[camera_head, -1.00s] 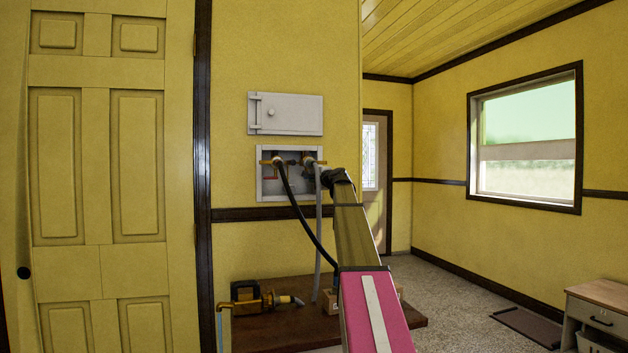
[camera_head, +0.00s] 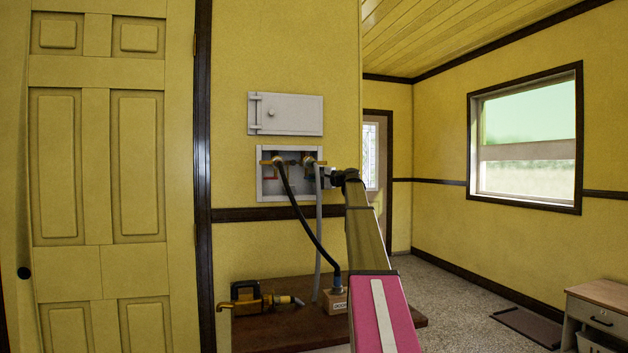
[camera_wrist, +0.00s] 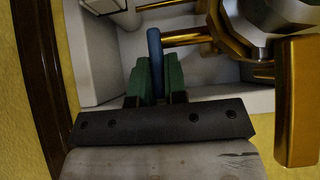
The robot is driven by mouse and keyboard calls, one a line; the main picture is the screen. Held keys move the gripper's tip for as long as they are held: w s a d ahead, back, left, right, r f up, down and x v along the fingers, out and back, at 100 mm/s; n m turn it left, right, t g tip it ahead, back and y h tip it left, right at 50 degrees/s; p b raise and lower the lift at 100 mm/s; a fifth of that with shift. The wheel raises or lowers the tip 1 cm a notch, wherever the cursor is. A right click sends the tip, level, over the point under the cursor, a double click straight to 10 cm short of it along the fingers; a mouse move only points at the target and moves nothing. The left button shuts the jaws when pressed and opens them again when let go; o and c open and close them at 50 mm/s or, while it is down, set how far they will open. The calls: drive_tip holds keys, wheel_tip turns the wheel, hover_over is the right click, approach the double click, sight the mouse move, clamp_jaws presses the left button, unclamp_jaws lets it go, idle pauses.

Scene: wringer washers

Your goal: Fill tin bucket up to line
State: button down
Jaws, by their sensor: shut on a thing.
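A white recessed wall box (camera_head: 268,184) holds two brass valves, the left one (camera_head: 276,161) and the right one (camera_head: 309,161). A red handle (camera_head: 270,178) shows at the left valve. In the wrist view, my gripper (camera_wrist: 153,78) has its green fingers shut on a blue handle (camera_wrist: 154,42), beside a brass stem (camera_wrist: 188,37). In the head view, my gripper (camera_head: 327,177) is at the box's right edge, partly hidden by my wrist. No tin bucket or fill line is visible in either view.
A black hose (camera_head: 305,219) and a grey hose (camera_head: 319,228) hang from the valves. An open white door panel (camera_head: 286,115) is above.

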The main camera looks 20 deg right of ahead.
drive_tip(key=c, duration=1.2)
unclamp_jaws()
drive_tip(key=shift+o, duration=0.2)
drive_tip(key=v, duration=1)
drive_tip(key=shift+s+d, duration=0.25)
drive_tip(key=shift+d, duration=0.05)
